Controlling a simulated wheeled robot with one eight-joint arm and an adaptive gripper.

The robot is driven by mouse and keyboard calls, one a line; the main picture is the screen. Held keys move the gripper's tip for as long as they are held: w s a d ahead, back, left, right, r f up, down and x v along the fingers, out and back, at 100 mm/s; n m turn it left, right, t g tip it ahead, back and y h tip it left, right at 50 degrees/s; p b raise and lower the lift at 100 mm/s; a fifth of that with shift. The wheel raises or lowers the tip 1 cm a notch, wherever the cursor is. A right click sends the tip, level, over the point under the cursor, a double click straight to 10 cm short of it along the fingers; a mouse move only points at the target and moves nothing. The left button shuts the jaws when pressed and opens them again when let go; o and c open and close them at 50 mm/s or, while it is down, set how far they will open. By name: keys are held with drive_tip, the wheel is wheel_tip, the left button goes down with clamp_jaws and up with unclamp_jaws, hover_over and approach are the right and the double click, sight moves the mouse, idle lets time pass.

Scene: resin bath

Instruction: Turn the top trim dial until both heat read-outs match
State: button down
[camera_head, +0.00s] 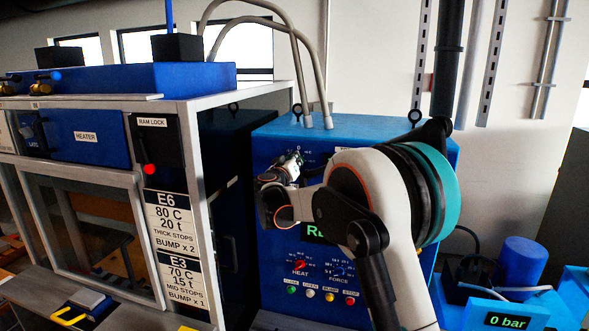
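The blue control cabinet (265,142) stands right of centre. My gripper (293,163) is at the upper part of its front, where a few white scale marks show just above it. The dial at that spot is hidden behind the gripper, so I cannot tell whether the fingers touch it. The fingers are too small and dark to show whether they are open or shut. A dark display (312,232) with a green letter "R" is mostly covered by my arm. No pair of heat read-outs can be read. Lower down are a red HEAT dial (299,264) and a blue FORCE dial (338,269).
Several coloured buttons (329,297) line the cabinet's lower front. The press frame (198,200) with E6 and E3 labels (171,222) stands left. A "0 bar" display (507,321) and a blue cylinder (522,262) are at lower right. Grey hoses (300,75) rise from the cabinet top.

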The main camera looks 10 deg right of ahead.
drive_tip(key=shift+w+a+f+n+b, duration=0.15)
drive_tip(key=shift+n+b, duration=0.55)
drive_tip(key=shift+n, duration=0.35)
drive_tip(key=shift+s+a+f+n+b, duration=0.1)
drive_tip(key=shift+n+b, duration=0.6)
drive_tip(key=shift+n, duration=0.35)
drive_tip(key=shift+w+r, duration=0.1)
drive_tip(key=c, duration=1.7)
unclamp_jaws()
drive_tip(key=v, duration=1.2)
drive_tip(key=shift+d, duration=0.15)
